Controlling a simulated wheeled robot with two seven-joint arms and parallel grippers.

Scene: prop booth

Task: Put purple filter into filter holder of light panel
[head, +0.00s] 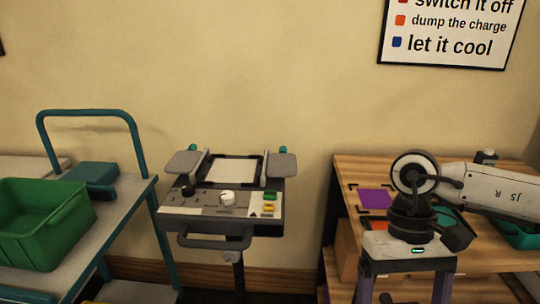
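The purple filter (376,200) is a flat square lying on the wooden table at the right, inside dark corner marks. The light panel (212,197) stands in the middle, with a white lit-looking plate (234,169) in a dark frame at its top, grey flaps on both sides, and knobs and coloured buttons in front. The frame seems to be the filter holder and looks empty. My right gripper (404,290) points down in front of the table, nearer the camera than the purple filter. Its fingers are wide apart with nothing visible between them; their tips are near the lower edge. My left gripper is out of view.
A grey cart with a teal handle (88,113) stands at the left, carrying a green crate (42,225) and a teal box (92,174). A teal tray (516,236) is at the right table edge. My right arm covers part of the wooden table (350,165).

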